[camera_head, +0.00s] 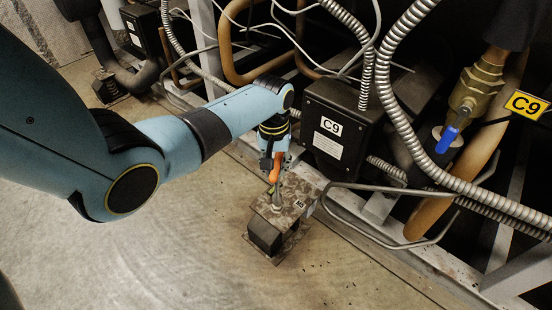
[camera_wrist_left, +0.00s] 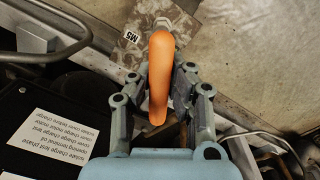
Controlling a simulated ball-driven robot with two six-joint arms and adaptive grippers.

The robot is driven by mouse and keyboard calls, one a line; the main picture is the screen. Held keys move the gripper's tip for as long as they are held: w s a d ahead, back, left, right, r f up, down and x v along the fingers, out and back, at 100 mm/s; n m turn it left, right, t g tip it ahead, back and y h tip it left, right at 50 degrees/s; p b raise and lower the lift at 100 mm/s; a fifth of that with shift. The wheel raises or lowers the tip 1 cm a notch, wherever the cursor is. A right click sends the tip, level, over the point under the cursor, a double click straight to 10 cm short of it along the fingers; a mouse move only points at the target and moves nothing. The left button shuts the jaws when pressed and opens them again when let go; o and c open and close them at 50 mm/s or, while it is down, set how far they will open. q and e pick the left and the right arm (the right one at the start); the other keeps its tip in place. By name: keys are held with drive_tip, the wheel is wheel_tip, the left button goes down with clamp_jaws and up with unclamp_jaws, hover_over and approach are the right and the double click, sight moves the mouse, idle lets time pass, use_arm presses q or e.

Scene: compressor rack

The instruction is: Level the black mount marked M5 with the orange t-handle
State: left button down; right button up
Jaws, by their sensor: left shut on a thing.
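The black mount (camera_head: 265,234) stands on the floor at the foot of the rack, with a speckled, dirty top plate. Its M5 label (camera_wrist_left: 131,37) shows in the left wrist view. My left gripper (camera_head: 273,178) points down over the mount and is shut on the orange t-handle (camera_wrist_left: 160,75). The orange handle also shows in the head view (camera_head: 275,168), upright above the mount's top. Its lower end meets the top near a metal bolt, but I cannot tell how well it is seated. My right gripper is not in view.
A black box marked C9 (camera_head: 343,125) sits just behind the mount. A bent metal tube (camera_head: 375,238) runs close on the right. A brass valve with a blue handle (camera_head: 447,138) hangs farther right. The concrete floor (camera_head: 150,255) in front is clear.

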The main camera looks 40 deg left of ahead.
use_arm(q)
drive_tip(key=shift+f+b, duration=0.5)
drive_tip(key=shift+f, duration=0.45)
idle(0.5)
idle(0.5)
drive_tip(key=shift+d+r+n+p, duration=0.1)
drive_tip(key=shift+r+n+p, duration=0.1)
drive_tip(key=shift+n+p, duration=0.45)
drive_tip(key=shift+w+n, duration=0.1)
drive_tip(key=shift+n, duration=0.25)
drive_tip(key=shift+f, duration=0.2)
drive_tip(key=shift+n, duration=0.3)
